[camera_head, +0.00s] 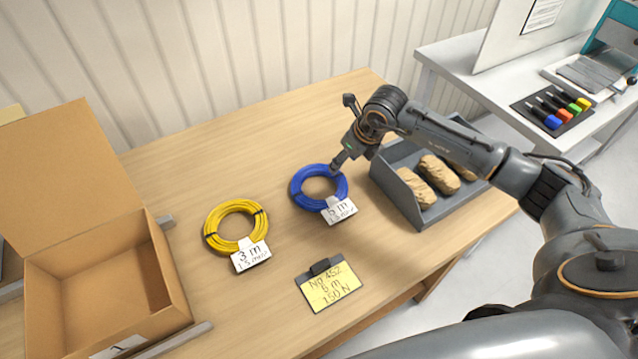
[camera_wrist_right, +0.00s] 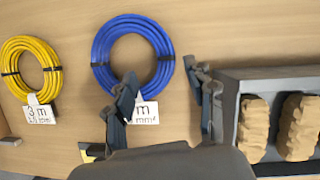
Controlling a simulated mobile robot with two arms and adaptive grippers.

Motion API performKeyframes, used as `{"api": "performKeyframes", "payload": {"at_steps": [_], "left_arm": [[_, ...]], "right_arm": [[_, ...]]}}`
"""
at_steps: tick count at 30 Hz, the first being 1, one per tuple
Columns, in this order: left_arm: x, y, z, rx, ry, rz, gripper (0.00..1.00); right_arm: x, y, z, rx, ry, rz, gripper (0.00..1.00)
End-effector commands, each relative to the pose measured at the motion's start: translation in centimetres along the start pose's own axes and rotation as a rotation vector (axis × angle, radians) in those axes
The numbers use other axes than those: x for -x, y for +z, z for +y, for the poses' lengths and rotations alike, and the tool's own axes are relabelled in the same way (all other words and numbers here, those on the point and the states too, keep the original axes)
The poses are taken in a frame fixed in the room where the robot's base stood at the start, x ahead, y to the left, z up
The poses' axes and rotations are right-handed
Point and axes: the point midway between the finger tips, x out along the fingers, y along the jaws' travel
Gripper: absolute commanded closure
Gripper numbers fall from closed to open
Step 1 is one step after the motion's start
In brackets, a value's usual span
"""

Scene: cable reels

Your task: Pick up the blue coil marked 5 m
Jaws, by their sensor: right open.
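The blue coil (camera_head: 297,188) lies flat on the wooden table with a white tag (camera_head: 339,210). The tag reads 5 m. My right gripper (camera_head: 338,163) is above the coil's right rim in the head view. In the right wrist view the gripper (camera_wrist_right: 168,95) is open and empty, its two fingers apart. The other finger is to the right of the coil, beside the grey bin. My left gripper is not in view.
A yellow coil (camera_head: 212,227) tagged 3 m lies to the left. A grey bin (camera_head: 405,207) with several brown packages stands close on the right. An open cardboard box (camera_head: 150,330) is at the left. A yellow note (camera_head: 329,289) lies in front.

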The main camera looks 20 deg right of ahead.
Motion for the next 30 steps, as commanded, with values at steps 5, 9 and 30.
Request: {"api": "performKeyframes", "payload": {"at_steps": [5,9,30], "left_arm": [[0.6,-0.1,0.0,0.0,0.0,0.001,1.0],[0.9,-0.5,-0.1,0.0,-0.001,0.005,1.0],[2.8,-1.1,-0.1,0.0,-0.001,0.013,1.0]], "right_arm": [[-2.2,0.0,0.1,-0.001,0.002,0.001,0.45],[-3.0,0.0,0.0,0.0,0.002,0.0,0.45],[-7.9,-0.4,-0.5,0.0,0.002,-0.002,0.55]]}}
